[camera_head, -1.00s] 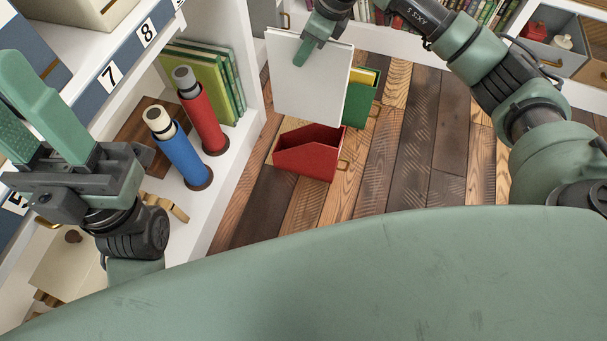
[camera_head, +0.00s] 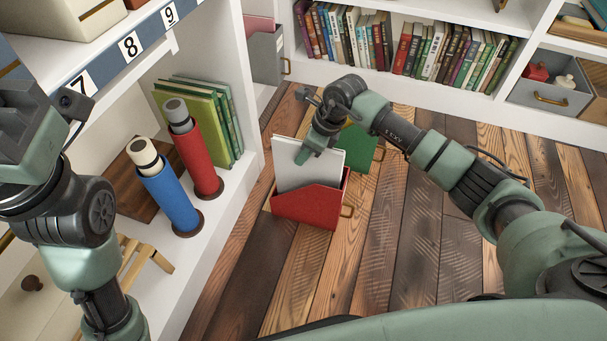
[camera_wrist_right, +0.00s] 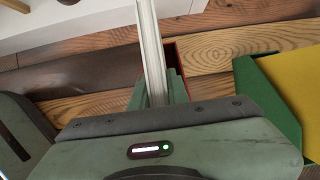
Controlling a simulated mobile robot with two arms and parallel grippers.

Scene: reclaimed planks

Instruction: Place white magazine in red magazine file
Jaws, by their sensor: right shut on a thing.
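The white magazine (camera_head: 296,178) stands nearly upright at the red magazine file (camera_head: 308,208) on the floor. Its lower part is hidden behind the file's red front wall, and its upper part sticks out above. My right gripper (camera_head: 305,154) is shut on the magazine's upper part. In the right wrist view the magazine (camera_wrist_right: 151,45) shows edge-on between the fingers, with a bit of the red file (camera_wrist_right: 181,84) beside it. My left gripper (camera_head: 22,135) is at the left edge, partly cut off, and its fingers cannot be made out.
A green magazine file (camera_head: 360,149) stands just behind and right of the red one; its yellow content (camera_wrist_right: 298,75) shows in the wrist view. The white shelf at left holds a blue tube (camera_head: 170,197), a red tube (camera_head: 197,160) and green books (camera_head: 196,120). Floor to the right is clear.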

